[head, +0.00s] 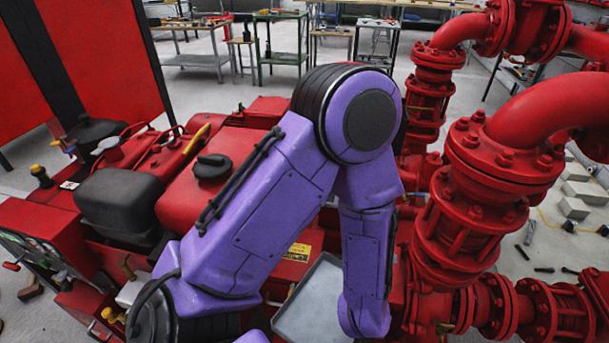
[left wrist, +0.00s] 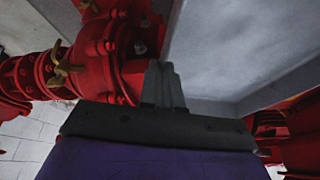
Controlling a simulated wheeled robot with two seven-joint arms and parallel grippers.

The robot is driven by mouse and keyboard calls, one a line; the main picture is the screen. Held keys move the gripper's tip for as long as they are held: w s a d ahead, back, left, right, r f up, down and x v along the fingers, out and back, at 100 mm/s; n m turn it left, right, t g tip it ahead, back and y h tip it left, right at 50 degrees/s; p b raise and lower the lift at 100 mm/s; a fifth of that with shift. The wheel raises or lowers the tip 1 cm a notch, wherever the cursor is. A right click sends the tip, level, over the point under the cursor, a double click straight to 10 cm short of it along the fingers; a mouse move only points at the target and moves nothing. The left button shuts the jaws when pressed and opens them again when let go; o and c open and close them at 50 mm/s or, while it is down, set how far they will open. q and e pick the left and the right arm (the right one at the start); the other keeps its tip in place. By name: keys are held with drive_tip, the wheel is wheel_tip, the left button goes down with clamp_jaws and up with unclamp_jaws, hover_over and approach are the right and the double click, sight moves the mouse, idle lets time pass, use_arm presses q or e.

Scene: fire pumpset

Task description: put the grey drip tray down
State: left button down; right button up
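The grey drip tray (head: 312,300) is a shallow, pale grey pan at the lower middle of the head view, partly hidden behind my purple left arm. In the left wrist view the tray (left wrist: 240,45) fills the upper right, with its wall running down to my fingers. My left gripper (left wrist: 163,85) has its two grey fingers close together on the tray's edge, and looks shut on it. In the head view my forearm hides these fingers. I cannot tell whether the tray's underside touches anything. My right gripper is in neither view.
Red flanged pipes (head: 480,190) rise close to the right of the tray. A red engine with a black tank (head: 118,205) lies to the left. A red valve body with a brass handle (left wrist: 62,68) is near the left gripper. Work tables (head: 282,40) stand far back.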

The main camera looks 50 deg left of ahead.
use_arm(q)
drive_tip(key=w+a, duration=0.2)
drive_tip(key=a, duration=0.2)
drive_tip(key=w+a, duration=0.2)
drive_tip(key=a, duration=0.2)
drive_tip(key=w+a+b, duration=0.1)
drive_tip(key=w+a, duration=0.1)
drive_tip(key=a, duration=0.2)
drive_tip(key=shift+a, duration=0.35)
drive_tip(key=a, duration=0.1)
drive_tip(key=w+a+f, duration=0.1)
drive_tip(key=a+b, duration=0.1)
drive_tip(key=shift+w+a+f, duration=0.35)
drive_tip(key=shift+r, duration=0.1)
drive_tip(key=c, duration=1.3)
unclamp_jaws()
drive_tip(key=shift+c, duration=0.2)
